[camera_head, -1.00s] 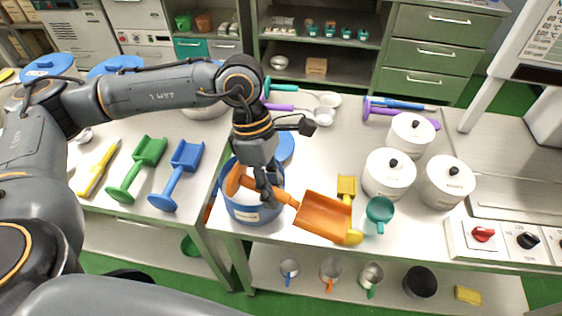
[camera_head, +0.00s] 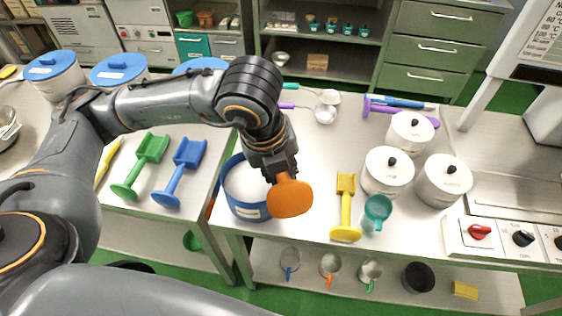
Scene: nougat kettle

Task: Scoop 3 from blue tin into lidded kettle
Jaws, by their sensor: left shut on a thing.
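The blue tin (camera_head: 246,210), open and holding white contents (camera_head: 243,184), stands near the front edge of the table. My left gripper (camera_head: 280,170) is over the tin's right side, shut on an orange scoop (camera_head: 290,198). Only a rounded orange part of the scoop shows, in front of the tin's right rim; the rest is hidden. I cannot tell whether it carries anything. Three white lidded pots with black knobs stand to the right: a back one (camera_head: 410,131), a front left one (camera_head: 387,172) and a front right one (camera_head: 444,181). My right gripper is not in view.
A yellow scoop (camera_head: 346,208) and a teal cup (camera_head: 377,211) lie between tin and pots. Green (camera_head: 142,165) and blue (camera_head: 180,170) scoops lie on the left table. A control panel (camera_head: 505,240) is at the right. The table's middle behind the yellow scoop is clear.

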